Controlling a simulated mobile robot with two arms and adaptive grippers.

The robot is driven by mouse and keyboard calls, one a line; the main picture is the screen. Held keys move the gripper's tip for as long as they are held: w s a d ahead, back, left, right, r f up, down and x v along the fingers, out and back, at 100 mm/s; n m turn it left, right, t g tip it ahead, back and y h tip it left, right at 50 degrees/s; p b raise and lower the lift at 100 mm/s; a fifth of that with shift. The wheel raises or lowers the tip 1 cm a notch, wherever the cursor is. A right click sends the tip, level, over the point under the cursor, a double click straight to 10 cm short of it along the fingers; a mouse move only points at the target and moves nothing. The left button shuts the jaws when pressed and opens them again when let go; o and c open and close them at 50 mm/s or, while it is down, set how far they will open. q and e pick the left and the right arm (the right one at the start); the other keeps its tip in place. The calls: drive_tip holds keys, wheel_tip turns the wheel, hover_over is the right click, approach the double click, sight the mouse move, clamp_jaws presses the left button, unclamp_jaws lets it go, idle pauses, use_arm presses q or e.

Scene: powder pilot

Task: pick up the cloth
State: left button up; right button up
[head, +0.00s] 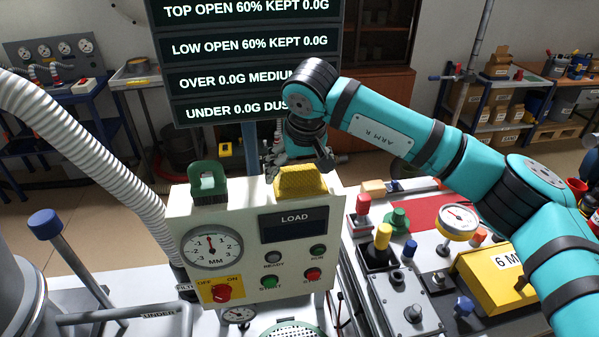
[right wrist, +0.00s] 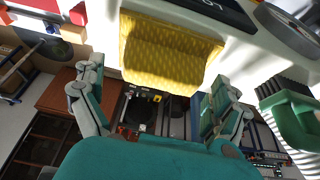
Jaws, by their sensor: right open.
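In the right wrist view the yellow cloth (right wrist: 168,52) shows at the top centre, draped over the box edge. My right gripper (head: 300,168) is just behind the cloth in the head view, partly hidden by it. In the right wrist view the right gripper (right wrist: 160,88) is open, with one finger on each side below the cloth; nothing shows between the fingers. My left gripper is not in view.
A dark display screen (head: 250,60) stands behind the box. A ribbed white hose (head: 95,140) runs along the left.

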sight(299, 167)
drive_tip(key=shift+c, duration=0.5)
drive_tip(key=c, duration=1)
drive_tip(key=shift+r+b, duration=0.6)
wheel_tip(299, 167, up, 2)
drive_tip(key=shift+r+b, duration=0.1)
drive_tip(key=shift+b, duration=0.6)
drive_tip(key=s+d+r+b, duration=0.1)
drive_tip(key=s+d+b, duration=0.5)
drive_tip(key=s, duration=0.8)
drive_tip(key=shift+d+r, duration=0.3)
drive_tip(key=shift+d, duration=0.65)
